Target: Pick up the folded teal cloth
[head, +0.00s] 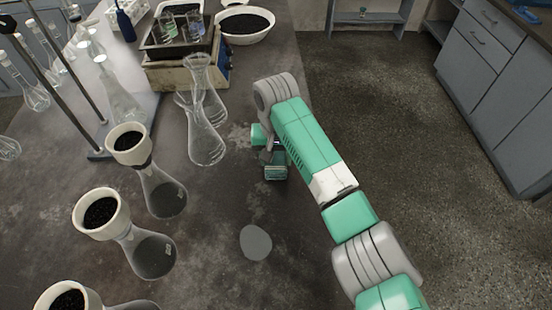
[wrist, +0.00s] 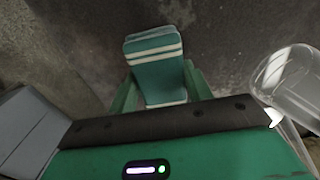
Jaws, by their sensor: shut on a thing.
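The folded teal cloth (wrist: 158,75), with pale stripes near its far end, is between the two fingers of my gripper (wrist: 158,92) in the wrist view. The gripper is shut on it. In the head view the cloth (head: 276,172) shows as a small teal block below my gripper (head: 272,158), near the right edge of the bench. My wrist and arm hide part of the gripper there. Whether the cloth touches the bench top is hard to tell.
Clear glass flasks (head: 206,140) stand just left of my gripper; glass (wrist: 290,85) also shows close by at right in the wrist view. Several flasks with funnels of dark grains (head: 101,212) line the left. A grey round patch (head: 256,242) lies on otherwise clear bench in front.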

